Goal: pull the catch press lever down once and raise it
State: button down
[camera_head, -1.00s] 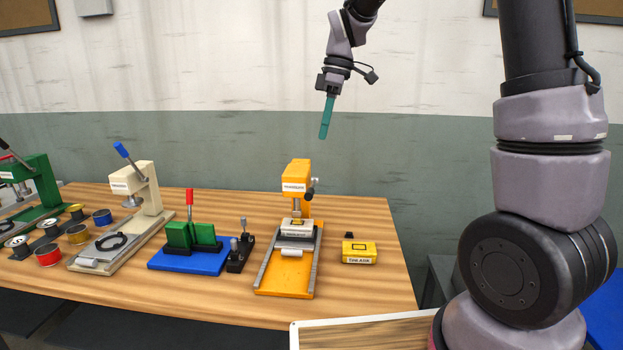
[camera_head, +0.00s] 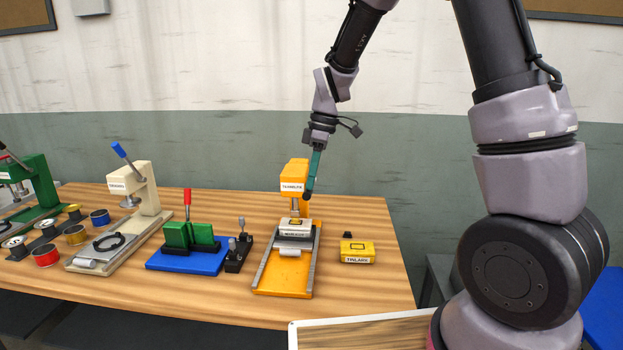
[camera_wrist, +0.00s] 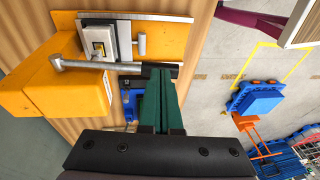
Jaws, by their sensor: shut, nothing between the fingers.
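The orange press (camera_head: 291,170) stands on the table, with a small label on its head. It also shows at the left of the wrist view (camera_wrist: 60,90). Its lever is a metal rod (camera_wrist: 95,65) reaching sideways to a dark end grip. The rod is mostly hidden in the head view. A pale block (camera_head: 294,226) sits on the press bed under the head. My gripper (camera_head: 309,190) is shut and empty, pointing down at the right of the press head. In the wrist view its teal fingertips (camera_wrist: 160,74) overlap the lever's dark grip; I cannot tell whether they touch.
A yellow box (camera_head: 357,252) stands right of the press. A blue-based green fixture (camera_head: 188,258) and a small black stand (camera_head: 238,262) are to its left. A cream press (camera_head: 150,190) with a blue-handled lever stands farther left. A framed board (camera_head: 365,332) is at the front.

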aim_at(311, 193)
jog(key=shift+s+a+f, duration=0.1)
jog(key=shift+s+f, duration=0.2)
jog(key=shift+f, duration=0.65)
jog(key=shift+s+f, duration=0.25)
jog(key=shift+f, duration=0.65)
jog(key=shift+r, duration=0.1)
